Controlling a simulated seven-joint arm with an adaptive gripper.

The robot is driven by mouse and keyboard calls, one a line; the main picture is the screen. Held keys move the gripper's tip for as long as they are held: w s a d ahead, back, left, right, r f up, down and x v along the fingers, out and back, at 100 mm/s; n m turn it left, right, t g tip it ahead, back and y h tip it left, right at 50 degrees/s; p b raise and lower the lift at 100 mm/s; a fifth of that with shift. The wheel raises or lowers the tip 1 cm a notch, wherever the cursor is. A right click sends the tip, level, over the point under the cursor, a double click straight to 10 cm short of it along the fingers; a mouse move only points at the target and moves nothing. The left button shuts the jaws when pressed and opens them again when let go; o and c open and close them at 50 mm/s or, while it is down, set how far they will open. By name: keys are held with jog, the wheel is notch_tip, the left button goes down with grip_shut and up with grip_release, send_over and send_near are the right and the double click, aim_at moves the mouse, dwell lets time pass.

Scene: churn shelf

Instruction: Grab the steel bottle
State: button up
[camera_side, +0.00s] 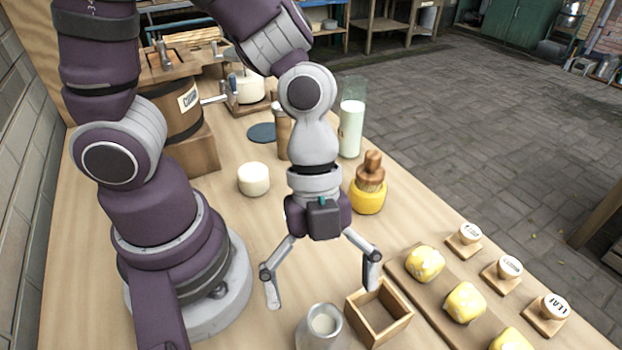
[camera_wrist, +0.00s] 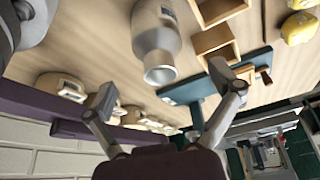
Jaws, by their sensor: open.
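The steel bottle (camera_side: 322,328) is a grey metal vessel with an open mouth and something white inside. It stands upright at the bottom edge of the side view, partly cut off. In the wrist view the bottle (camera_wrist: 157,35) appears with its mouth towards my fingers. My gripper (camera_side: 321,290) is open and empty, with its fingers spread wide and pointing down. In the side view the bottle's mouth shows below and between the fingertips. In the wrist view my gripper (camera_wrist: 164,88) has a finger on each side of the bottle's mouth, apart from it.
An open wooden box (camera_side: 378,316) stands close right of the bottle. A board with yellow butter lumps (camera_side: 464,302) and several round stamps (camera_side: 509,268) lie further right. A white cylinder (camera_side: 253,179), yellow jar (camera_side: 368,198) and milk glass (camera_side: 351,128) stand behind. A blue board (camera_wrist: 205,88) lies near the bottle.

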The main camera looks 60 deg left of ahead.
aim_at(323, 327)
jog(key=x, duration=0.6)
jog(key=shift+s+a+f, duration=0.1)
jog(key=shift+s+f, duration=0.05)
jog(key=shift+f, duration=0.3)
jog(key=shift+c, duration=0.3)
jog(key=c, duration=1.3)
